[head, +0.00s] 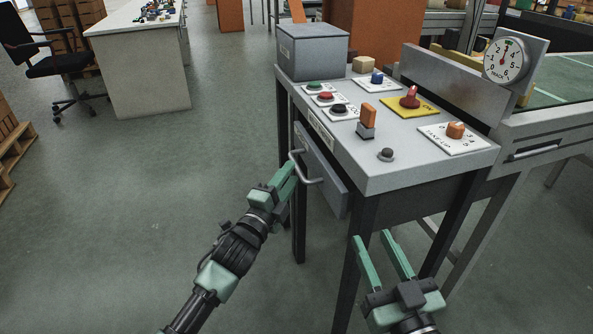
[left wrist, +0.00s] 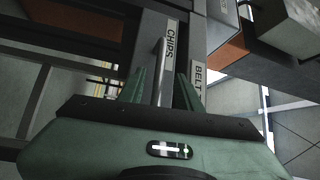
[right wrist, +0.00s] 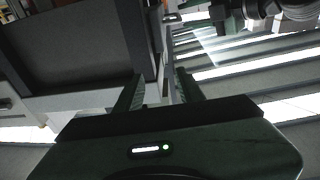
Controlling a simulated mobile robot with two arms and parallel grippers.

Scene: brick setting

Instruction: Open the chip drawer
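The chip drawer (head: 325,178) is a grey front under the left side of the control table, with a bar handle (head: 314,181). I cannot tell if it stands slightly out. In the left wrist view a label reads CHIPS (left wrist: 171,42), and the pale handle bar (left wrist: 161,72) runs between my fingers. My left gripper (head: 291,168) is at the handle, its two fingers (left wrist: 160,88) apart on either side of the bar, with gaps showing. My right gripper (head: 376,245) is open and empty, in front of the table and below its top.
The control table (head: 390,178) carries buttons, a red knob on a yellow plate (head: 409,103), an orange lever (head: 368,117) and a grey box (head: 313,50). A dial (head: 506,61) stands at the right. Table legs stand near both grippers. The floor (head: 150,200) to the left is clear.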

